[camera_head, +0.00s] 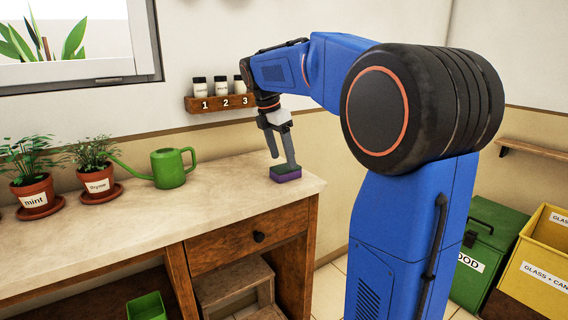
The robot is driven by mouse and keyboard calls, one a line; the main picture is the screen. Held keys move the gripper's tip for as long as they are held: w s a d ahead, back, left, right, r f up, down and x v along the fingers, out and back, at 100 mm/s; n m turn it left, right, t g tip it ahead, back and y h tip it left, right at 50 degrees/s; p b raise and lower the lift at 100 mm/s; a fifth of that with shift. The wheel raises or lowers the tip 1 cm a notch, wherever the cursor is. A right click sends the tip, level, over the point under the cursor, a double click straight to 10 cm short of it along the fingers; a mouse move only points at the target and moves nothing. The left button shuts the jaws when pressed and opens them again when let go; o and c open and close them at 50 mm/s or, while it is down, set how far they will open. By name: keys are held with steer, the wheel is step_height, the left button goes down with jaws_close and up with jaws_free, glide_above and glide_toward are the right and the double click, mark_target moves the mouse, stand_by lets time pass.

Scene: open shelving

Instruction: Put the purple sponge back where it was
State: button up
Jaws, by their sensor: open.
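The purple sponge (286,175) lies on the countertop (230,197) near its right end. Its upper face looks dark grey and its side purple. My gripper (282,163) points down at the sponge, with its fingertips at or just above the sponge's top. The jaws are open. I cannot tell from this view whether the fingers touch the sponge or stand on either side of it.
A green watering can (170,168) and potted herbs labelled mint (36,192) and thyme (98,183) stand to the left. A small wall rack (220,103) holds jars numbered 1, 2, 3. Green (490,240) and yellow (545,255) bins stand right. The counter's middle is clear.

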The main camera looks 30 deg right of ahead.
mark_target(276, 169)
steer(key=v, duration=0.8)
steer(key=shift+r, duration=0.25)
steer(key=s+a+f+m+t+y, duration=0.1)
steer(key=s+a+f+m, duration=0.3)
steer(key=s+f+m, duration=0.2)
steer(key=s+a+f+m+t+y, duration=0.1)
steer(key=s+a+f+m, duration=0.3)
steer(key=s+f, duration=0.7)
steer(key=s+a+f+m+t+y, duration=0.1)
steer(key=s+a+f+m, duration=0.3)
steer(key=s+f+m, duration=0.4)
steer(key=s+f+t, duration=0.1)
steer(key=s, duration=0.4)
steer(key=shift+f+t, duration=0.2)
steer(key=shift+t, duration=0.1)
